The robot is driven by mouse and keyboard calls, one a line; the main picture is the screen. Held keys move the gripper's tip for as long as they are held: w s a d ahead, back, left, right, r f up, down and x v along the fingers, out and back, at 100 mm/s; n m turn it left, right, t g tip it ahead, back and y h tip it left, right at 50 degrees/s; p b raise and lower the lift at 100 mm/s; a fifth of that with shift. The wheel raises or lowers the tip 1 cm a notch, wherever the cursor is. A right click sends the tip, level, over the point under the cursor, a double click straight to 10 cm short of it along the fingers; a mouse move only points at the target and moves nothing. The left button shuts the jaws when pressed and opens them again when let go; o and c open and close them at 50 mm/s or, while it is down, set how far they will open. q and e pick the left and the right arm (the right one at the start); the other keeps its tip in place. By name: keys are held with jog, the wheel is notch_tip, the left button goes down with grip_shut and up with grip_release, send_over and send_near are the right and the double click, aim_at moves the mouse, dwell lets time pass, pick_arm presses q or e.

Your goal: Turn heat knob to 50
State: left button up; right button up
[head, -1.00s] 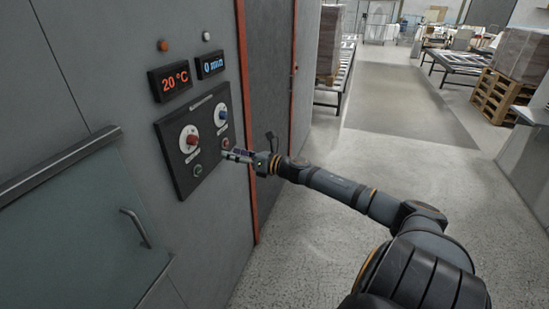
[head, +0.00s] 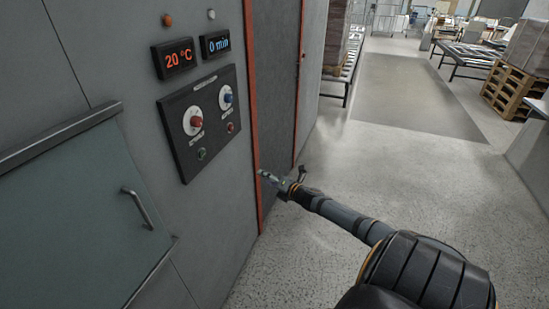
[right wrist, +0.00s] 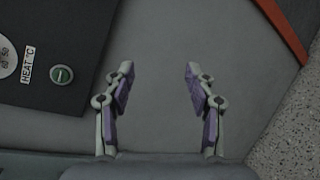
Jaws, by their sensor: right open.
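The heat knob (head: 196,121) is red on a white round dial, at the left of the dark control panel (head: 188,165) in the head view. The red display (head: 173,58) above it reads 20 °C. In the right wrist view the edge of the dial (right wrist: 7,57) shows at the far left, beside a "HEAT °C" label (right wrist: 28,67); the knob itself is out of that view. My right gripper (head: 265,176) is open and empty, to the right of and below the panel, in front of the grey wall. Its spread fingers (right wrist: 158,70) show in the right wrist view. My left gripper is not in view.
A blue knob (head: 228,97) with a "0 min" display (head: 215,43) is beside the heat knob. A green button (head: 201,154) and a red button (head: 230,127) sit below. A door handle (head: 138,208) projects at lower left. The floor (head: 330,240) to the right is clear.

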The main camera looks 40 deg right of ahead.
notch_tip(320, 180, down, 7)
jog(key=s+d+m+g+h, duration=0.1)
jog(key=s+m, duration=0.1)
jog(key=m, duration=0.1)
jog(key=shift+s+b, duration=0.25)
jog(key=shift+b, duration=0.15)
jog(key=shift+d+f, duration=0.1)
jog(key=shift+f, duration=0.1)
